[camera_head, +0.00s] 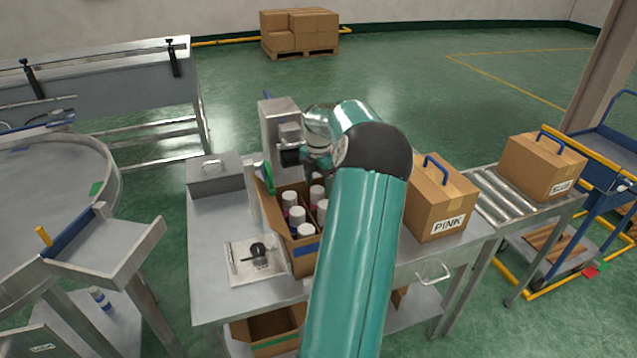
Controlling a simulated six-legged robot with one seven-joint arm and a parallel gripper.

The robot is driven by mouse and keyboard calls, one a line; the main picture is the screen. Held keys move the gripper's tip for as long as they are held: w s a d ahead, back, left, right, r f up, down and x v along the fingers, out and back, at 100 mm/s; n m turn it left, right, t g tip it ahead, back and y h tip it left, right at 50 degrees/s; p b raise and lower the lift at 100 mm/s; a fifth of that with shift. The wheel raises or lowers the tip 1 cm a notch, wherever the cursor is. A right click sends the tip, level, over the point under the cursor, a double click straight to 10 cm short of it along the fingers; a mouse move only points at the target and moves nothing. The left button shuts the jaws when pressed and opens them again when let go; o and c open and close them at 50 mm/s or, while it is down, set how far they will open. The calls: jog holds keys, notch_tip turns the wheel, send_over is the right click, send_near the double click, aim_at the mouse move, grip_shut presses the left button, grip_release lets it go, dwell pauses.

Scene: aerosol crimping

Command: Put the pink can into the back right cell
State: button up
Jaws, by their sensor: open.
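An open carton (304,262) stands on the metal table, with several white-capped cans (297,215) upright inside. Some can bodies show dark or reddish tints, but I cannot tell which is the pink can. My arm hides the carton's right side, so the back right cell is not clearly visible. My gripper (317,168) is over the back part of the carton, mostly hidden by my own arm. It is open; its fingertips and anything between them do not show clearly.
A grey crimping machine (278,125) stands behind the carton, and a grey lidded box (214,172) to its left. A small plate with a black knob (257,252) lies left of the carton. A closed box labelled PINK (440,205) stands right of my arm.

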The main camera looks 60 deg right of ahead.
jog(key=shift+w, duration=0.15)
notch_tip(320, 180, up, 14)
dwell(0.4)
jog(key=shift+f, duration=0.1)
dwell(0.5)
jog(key=w+a+r+m+h, duration=0.15)
jog(key=w+a+r, duration=0.25)
jog(key=w+a, duration=0.7)
jog(key=w+a+r+m+t+h, duration=0.1)
jog(key=a+r+m, duration=0.1)
jog(key=a, duration=0.9)
jog(key=w+a+r+m, duration=0.1)
jog(key=a+m, duration=0.1)
jog(key=a, duration=0.8)
jog(key=s+a+f+m+t+y, duration=0.1)
jog(key=s+a+m, duration=0.3)
jog(key=a, duration=0.9)
jog(key=s+a+f+m+t+y, duration=0.1)
jog(key=s+a+f+m+t, duration=0.2)
jog(key=s+a, duration=0.6)
jog(key=a+f+m, duration=0.1)
jog(key=a, duration=0.3)
jog(key=shift+s+f+m+t, duration=0.3)
jog(key=shift+s+f+m, duration=0.05)
jog(key=shift+s, duration=0.05)
jog(key=shift+y, duration=0.25)
